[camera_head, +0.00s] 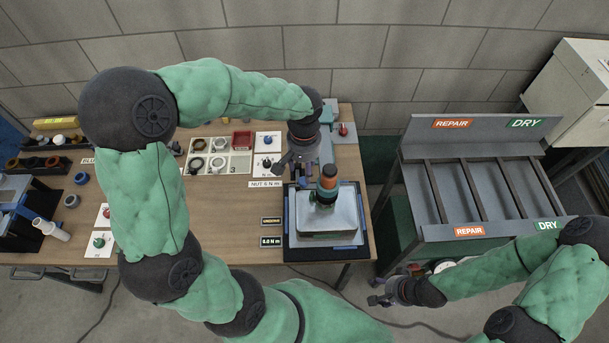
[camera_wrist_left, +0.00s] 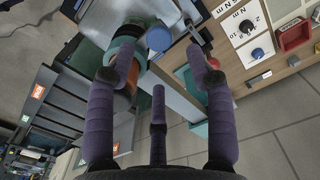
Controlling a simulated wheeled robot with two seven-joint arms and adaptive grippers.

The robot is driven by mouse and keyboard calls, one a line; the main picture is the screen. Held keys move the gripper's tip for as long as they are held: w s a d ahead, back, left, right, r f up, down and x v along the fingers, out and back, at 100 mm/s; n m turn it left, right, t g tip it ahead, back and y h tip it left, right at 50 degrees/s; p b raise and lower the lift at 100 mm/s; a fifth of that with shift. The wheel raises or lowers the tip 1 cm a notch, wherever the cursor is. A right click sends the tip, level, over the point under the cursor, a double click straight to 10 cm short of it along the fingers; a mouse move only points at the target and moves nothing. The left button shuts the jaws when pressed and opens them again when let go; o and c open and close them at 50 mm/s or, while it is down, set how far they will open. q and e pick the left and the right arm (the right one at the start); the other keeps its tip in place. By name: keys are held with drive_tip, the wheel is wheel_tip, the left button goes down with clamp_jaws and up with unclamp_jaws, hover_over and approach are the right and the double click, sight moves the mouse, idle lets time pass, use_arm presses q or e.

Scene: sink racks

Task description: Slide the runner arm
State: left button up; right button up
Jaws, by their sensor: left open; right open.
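No part is clearly marked as the runner arm, so I cannot tell which piece it is. An upright black, orange and green cylinder (camera_head: 327,184) stands at the grey basin-like block (camera_head: 328,228) on a dark tray (camera_head: 362,243). A grey-teal column (camera_head: 326,150) rises behind it. My left gripper (camera_head: 297,165) is open just left of the cylinder and column. In the left wrist view, its purple fingers (camera_wrist_left: 160,62) are spread, with the orange and green cylinder (camera_wrist_left: 124,72) by the left finger and a blue round cap (camera_wrist_left: 158,38) ahead. My right gripper (camera_head: 382,299) is open and empty, low beyond the bench's right side.
A grey rack (camera_head: 430,190) with REPAIR and DRY labels stands at the right, its slots looking empty. Left of my left gripper are a dial panel (camera_head: 267,141), a red bin (camera_head: 242,139) and white trays with rings (camera_head: 207,164). Floor separates bench and rack.

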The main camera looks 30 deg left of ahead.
sight(304, 179)
use_arm(q)
drive_tip(key=shift+s+f, duration=0.1)
drive_tip(key=shift+f, duration=2.5)
clamp_jaws()
